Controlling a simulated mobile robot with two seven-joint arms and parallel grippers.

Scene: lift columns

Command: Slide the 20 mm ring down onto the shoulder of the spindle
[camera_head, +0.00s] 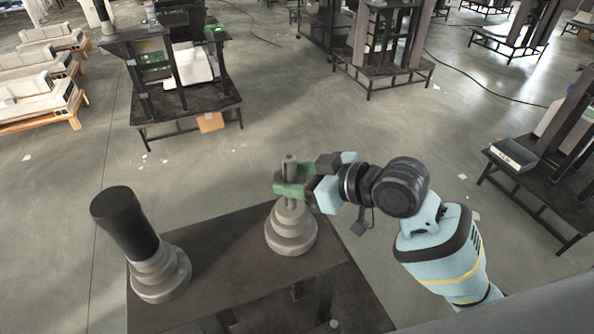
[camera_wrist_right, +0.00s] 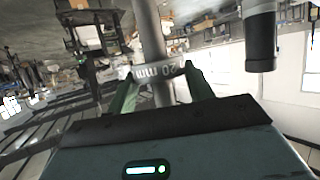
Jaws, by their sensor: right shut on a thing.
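The spindle (camera_head: 289,163) stands upright on a stepped grey base (camera_head: 291,238) on the dark table. Its upper end shows above my right gripper. My right gripper (camera_head: 289,190) comes in from the right with green fingers at the spindle, above the base. The ring is around the spindle shaft (camera_wrist_right: 148,30). In the head view the fingers largely hide the ring. The shoulder cannot be clearly made out. My left gripper is not in view.
A dark cylinder (camera_head: 125,222) on a stepped grey base (camera_head: 162,276) stands at the left of the dark table (camera_head: 222,262). The tabletop between the two bases is clear. Other workbenches stand farther off across open floor.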

